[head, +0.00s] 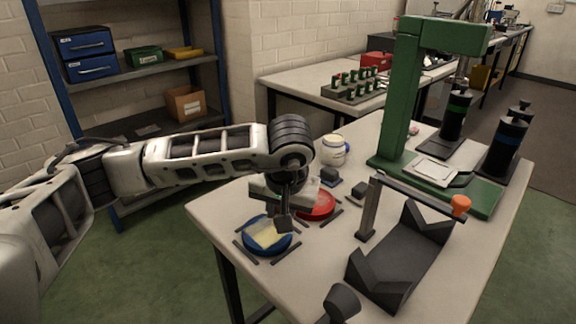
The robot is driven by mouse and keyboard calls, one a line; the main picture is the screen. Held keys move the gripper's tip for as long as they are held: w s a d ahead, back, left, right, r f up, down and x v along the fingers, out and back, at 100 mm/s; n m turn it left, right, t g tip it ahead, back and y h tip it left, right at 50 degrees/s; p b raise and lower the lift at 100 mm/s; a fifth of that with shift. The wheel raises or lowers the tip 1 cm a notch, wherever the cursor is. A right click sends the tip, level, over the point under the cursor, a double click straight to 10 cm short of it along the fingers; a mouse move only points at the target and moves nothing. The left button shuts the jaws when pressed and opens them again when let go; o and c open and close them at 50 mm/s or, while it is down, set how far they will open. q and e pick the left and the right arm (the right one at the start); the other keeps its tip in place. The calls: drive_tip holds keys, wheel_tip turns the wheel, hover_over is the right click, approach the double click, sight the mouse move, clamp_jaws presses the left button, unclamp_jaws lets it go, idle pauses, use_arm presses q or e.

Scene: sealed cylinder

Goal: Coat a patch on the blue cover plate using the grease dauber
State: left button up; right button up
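The blue cover plate (281,246) lies on the near left part of the table. A pale yellow patch (264,236) covers much of its face. My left gripper (287,201) points down over the plate's right side, its fingers partly hidden by dark parts. It appears shut on the grease dauber, whose dark block-shaped head (284,224) is at the plate's right part. I cannot tell whether the head touches the plate. A red plate (321,208) lies just behind, partly hidden by my gripper. My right gripper is not in view.
A white jar (333,152) and small dark blocks (331,177) stand behind the plates. Dark bars lie around both plates. To the right are a dark V-shaped cradle (399,262), a post with an orange-ended bar (368,210), and a green press frame (397,100).

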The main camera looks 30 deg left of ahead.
use_arm(q)
drive_tip(key=shift+w+d, duration=0.15)
drive_tip(key=shift+w, duration=0.25)
wheel_tip(320, 180, up, 3)
drive_tip(key=shift+w+p, duration=0.1)
drive_tip(key=shift+p, duration=0.65)
drive_tip(key=shift+r+p, duration=1.5)
drive_tip(key=shift+r, duration=1.05)
drive_tip(key=shift+f, duration=0.1)
drive_tip(key=shift+w+a+f+b, duration=0.2)
drive_tip(key=shift+a+b, duration=0.2)
drive_tip(key=shift+a, duration=0.15)
drive_tip(key=shift+w+a+f, duration=0.1)
drive_tip(key=shift+a, duration=0.5)
